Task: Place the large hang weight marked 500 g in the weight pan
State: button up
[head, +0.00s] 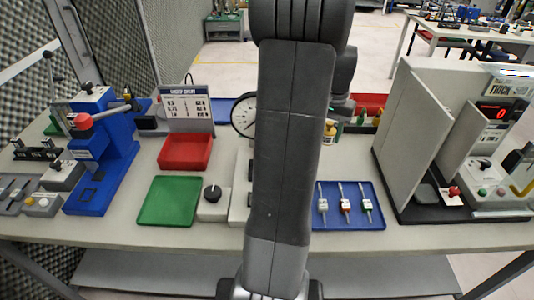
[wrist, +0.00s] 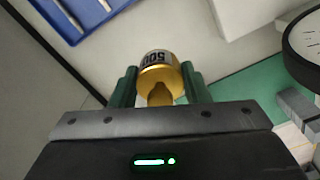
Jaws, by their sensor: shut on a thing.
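In the wrist view, the brass weight (wrist: 160,74) has a pale label reading "500", seen upside down. My gripper (wrist: 160,88) is shut on it, with a dark green finger on each side. In the head view my own arm stands in front of the middle of the bench and hides my gripper. A small brass thing with a pale label (head: 329,131) shows just right of the arm; I cannot tell if it is the same weight. I cannot make out the weight pan in either view.
A round dial (head: 244,116) stands left of the arm and also shows in the wrist view (wrist: 306,42). A blue tray (head: 350,218) with small tools lies right of the arm. A red bin (head: 186,151) and green tray (head: 169,201) lie left. A tall grey panel (head: 412,135) stands right.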

jog(key=w+a+f, duration=0.1)
jog(key=f, duration=0.1)
jog(key=w+a+f, duration=0.2)
jog(key=f, duration=0.1)
jog(key=shift+w+a+f, duration=0.15)
jog(key=shift+a+f, duration=0.1)
jog(key=shift+f, duration=2.4)
jog(key=shift+f, duration=0.2)
jog(key=o, duration=1.3)
jog(key=shift+o, duration=0.2)
jog(key=shift+r, duration=0.15)
